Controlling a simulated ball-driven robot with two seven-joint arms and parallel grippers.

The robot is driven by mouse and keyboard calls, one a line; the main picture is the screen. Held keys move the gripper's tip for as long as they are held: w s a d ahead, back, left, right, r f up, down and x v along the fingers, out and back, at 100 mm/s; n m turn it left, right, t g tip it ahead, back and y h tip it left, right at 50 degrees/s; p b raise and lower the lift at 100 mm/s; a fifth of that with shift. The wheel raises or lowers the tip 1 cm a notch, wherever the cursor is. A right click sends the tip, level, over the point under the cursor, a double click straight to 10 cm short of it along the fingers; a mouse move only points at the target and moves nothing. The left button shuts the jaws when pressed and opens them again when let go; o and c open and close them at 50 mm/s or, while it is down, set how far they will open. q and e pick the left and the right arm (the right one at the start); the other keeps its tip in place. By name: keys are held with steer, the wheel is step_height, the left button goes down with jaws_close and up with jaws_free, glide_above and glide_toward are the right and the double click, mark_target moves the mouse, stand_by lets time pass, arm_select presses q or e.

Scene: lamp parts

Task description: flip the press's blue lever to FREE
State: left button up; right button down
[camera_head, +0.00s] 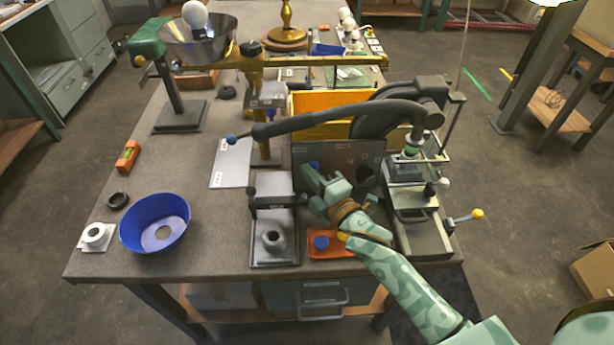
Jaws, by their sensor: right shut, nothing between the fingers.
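A grey upright panel (345,155) stands below the arm, with small markings too small to read. A small blue piece (314,165) shows at the panel's left, just above my right gripper; it may be the blue lever, and its setting cannot be told. My right gripper (312,179) is shut and empty in front of the panel's lower left. Whether it touches the blue piece cannot be told. My left gripper is out of view.
An orange tray (330,250) with a blue knob (321,242) lies beneath my right wrist. A grey stand (273,243) is to its left, a blue bowl (154,222) further left. A yellow-tipped lever (470,216) sticks out at right. The bench's left middle is fairly clear.

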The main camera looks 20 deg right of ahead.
steer(key=d+m+t, duration=0.1)
steer(key=m, duration=0.1)
steer(key=d+m+t+b, duration=0.1)
steer(key=m, duration=0.1)
steer(key=s+d+m+t+b, duration=0.1)
steer(key=m, duration=0.1)
steer(key=shift+d+r+h, duration=0.15)
steer(key=shift+d+h, duration=0.1)
steer(key=shift+h, duration=0.15)
steer(key=shift+d+m+t+h, duration=0.3)
steer(key=shift+d+m+t, duration=0.1)
steer(key=shift+m, duration=0.5)
steer(key=shift+s+d, duration=0.15)
steer(key=shift+d, duration=0.1)
steer(key=shift+d, duration=0.1)
